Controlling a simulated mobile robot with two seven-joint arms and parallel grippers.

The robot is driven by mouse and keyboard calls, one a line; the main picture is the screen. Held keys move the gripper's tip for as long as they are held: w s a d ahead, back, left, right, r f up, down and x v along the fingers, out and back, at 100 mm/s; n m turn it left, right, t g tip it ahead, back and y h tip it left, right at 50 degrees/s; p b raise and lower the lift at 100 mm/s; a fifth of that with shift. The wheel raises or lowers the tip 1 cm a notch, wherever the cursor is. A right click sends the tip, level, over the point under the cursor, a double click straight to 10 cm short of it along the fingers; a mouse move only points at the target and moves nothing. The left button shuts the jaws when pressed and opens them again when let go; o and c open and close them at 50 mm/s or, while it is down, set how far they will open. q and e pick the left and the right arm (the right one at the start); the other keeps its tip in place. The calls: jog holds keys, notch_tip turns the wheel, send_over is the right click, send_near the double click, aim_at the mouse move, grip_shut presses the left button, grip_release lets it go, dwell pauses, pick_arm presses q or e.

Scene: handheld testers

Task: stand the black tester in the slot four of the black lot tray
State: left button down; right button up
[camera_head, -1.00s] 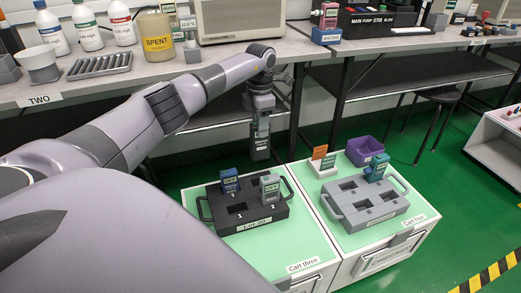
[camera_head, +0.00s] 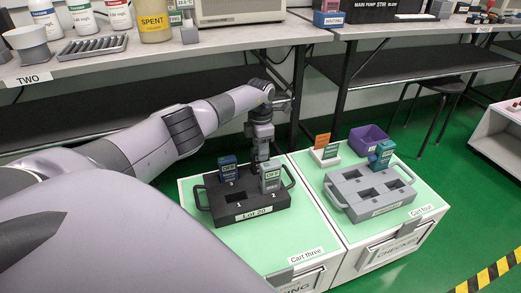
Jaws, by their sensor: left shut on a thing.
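The black lot tray (camera_head: 242,218), labelled Lot 20, lies on the mint-green top of cart three. A blue tester (camera_head: 228,169) stands in its back left part. A grey tester (camera_head: 270,177) with a green-framed screen stands on the right, behind the mark 2. My left gripper (camera_head: 262,138) points down over the tray's back right part. It is shut on the black tester (camera_head: 259,153), which is upright. The black tester's lower end is hidden behind the grey tester, so I cannot tell whether it is in a slot. My right gripper is not in view.
Cart four, to the right, bears a grey tray (camera_head: 373,204) with a blue-teal tester (camera_head: 381,155), a purple bin (camera_head: 368,138) and a white holder with orange and green cards (camera_head: 325,153). A bench (camera_head: 180,62) runs behind the carts.

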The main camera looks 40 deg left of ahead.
pick_arm(q)
jog(key=c, duration=1.2)
grip_release()
jog(key=shift+f, duration=0.15)
jog(key=o, duration=0.4)
